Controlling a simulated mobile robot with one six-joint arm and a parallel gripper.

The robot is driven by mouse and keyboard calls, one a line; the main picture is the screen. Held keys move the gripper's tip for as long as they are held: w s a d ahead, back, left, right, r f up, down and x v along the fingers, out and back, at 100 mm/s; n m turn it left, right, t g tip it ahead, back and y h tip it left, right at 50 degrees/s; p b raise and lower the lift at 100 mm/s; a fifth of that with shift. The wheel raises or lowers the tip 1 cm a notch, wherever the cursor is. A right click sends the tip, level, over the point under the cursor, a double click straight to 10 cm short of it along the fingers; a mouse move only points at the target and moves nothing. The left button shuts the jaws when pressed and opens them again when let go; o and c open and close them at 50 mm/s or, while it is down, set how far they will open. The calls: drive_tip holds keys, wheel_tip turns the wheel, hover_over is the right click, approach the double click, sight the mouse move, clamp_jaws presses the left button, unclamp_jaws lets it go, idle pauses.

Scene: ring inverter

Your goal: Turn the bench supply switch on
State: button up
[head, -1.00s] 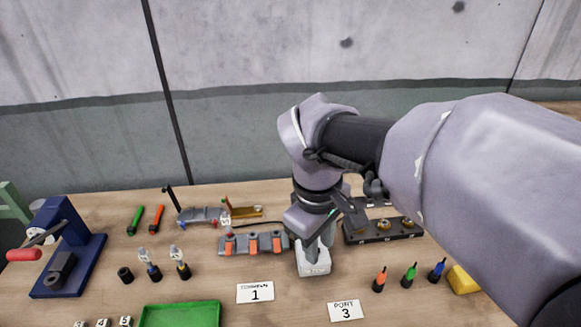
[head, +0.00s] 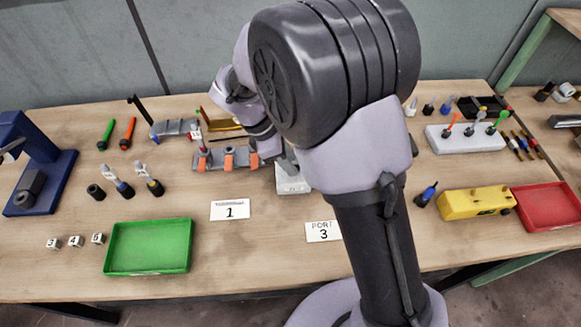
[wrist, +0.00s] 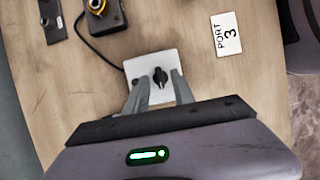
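The bench supply switch looks to be a black rotary knob (wrist: 161,77) on a white box (wrist: 133,68), seen in the wrist view. The white box (head: 291,184) also shows in the head view, on the bench behind the PORT 3 card. My gripper (wrist: 160,84) is open and empty, with one grey finger on each side of the knob in the picture. I cannot tell whether the fingers touch the knob or stay above it. In the head view, my arm hides most of the gripper and the knob.
The PORT 3 card (head: 323,231) and the card marked 1 (head: 230,210) lie in front. A grey block with orange parts (head: 229,159) stands close left of the box. A green tray (head: 149,247), a yellow block (head: 476,203) and a red tray (head: 549,207) lie farther off.

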drive_tip(key=shift+d+f, duration=0.25)
drive_tip(key=shift+f, duration=0.3)
clamp_jaws()
